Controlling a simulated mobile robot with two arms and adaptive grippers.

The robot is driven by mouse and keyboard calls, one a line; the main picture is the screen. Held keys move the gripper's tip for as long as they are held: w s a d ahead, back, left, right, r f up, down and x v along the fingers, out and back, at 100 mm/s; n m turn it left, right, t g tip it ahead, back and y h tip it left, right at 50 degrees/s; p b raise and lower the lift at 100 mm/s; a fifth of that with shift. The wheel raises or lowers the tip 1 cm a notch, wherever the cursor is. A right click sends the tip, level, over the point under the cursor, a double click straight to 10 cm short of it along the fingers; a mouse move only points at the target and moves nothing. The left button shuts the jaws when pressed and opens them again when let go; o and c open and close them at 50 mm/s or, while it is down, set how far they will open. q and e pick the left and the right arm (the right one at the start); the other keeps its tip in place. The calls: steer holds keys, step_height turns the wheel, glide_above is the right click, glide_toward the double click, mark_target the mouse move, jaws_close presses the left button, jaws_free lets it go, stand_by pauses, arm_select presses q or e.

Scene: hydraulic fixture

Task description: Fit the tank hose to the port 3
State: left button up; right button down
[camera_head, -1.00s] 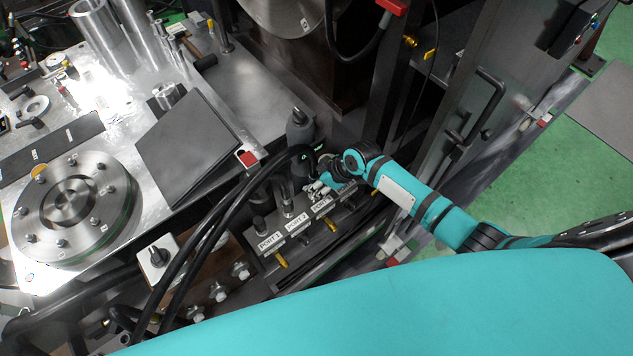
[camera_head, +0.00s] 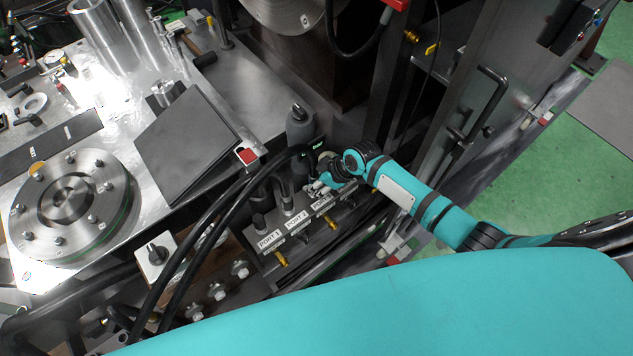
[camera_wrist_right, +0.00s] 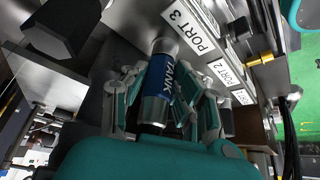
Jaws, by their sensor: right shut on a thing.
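The tank hose (camera_wrist_right: 158,85) shows in the right wrist view as a metal-ended fitting with a blue TANK sleeve. My right gripper (camera_wrist_right: 160,76) is shut around this sleeve. The fitting's silver end (camera_wrist_right: 163,47) points up at the block beside the PORT 3 label (camera_wrist_right: 188,31). I cannot tell whether it is seated in the port. In the head view my right gripper (camera_head: 318,186) is at the far end of the port row, by the partly covered port 3 label (camera_head: 322,203). The fingers largely hide the fitting there. My left gripper is not in view.
Port 1 (camera_head: 270,239) and port 2 (camera_head: 297,219) labels line the block, with brass fittings below. Black hoses (camera_head: 228,205) arc beside the row. A dark grey bottle-shaped part (camera_head: 299,127) stands behind my gripper. A steel table (camera_head: 250,95) is at left.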

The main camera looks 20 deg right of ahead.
steer(key=shift+f, duration=0.1)
steer(key=c, duration=1)
jaws_free()
steer(key=shift+o, duration=0.2)
steer(key=v, duration=1.2)
steer(key=s+d+f+m+h, duration=0.1)
steer(key=s+d+f+m, duration=0.15)
steer(key=f, duration=0.65)
steer(key=s+d+f+m+h, duration=0.1)
steer(key=s+d+f+m, duration=0.2)
steer(key=f, duration=0.5)
steer(key=s+d+f+m+h, duration=0.1)
steer(key=s+d+f+h, duration=0.1)
steer(key=s+f, duration=0.5)
steer(key=s+a+f+g, duration=0.1)
steer(key=s+f, duration=0.4)
steer(key=s, duration=0.3)
steer(key=s+a+f+g, duration=0.1)
steer(key=s+f, duration=0.4)
steer(key=s, duration=0.4)
steer(key=s+a+f+m+g, duration=0.1)
steer(key=s+a+f, duration=0.1)
steer(key=s+f, duration=0.3)
steer(key=s, duration=0.4)
steer(key=shift+s+h, duration=0.15)
steer(key=shift+h, duration=0.15)
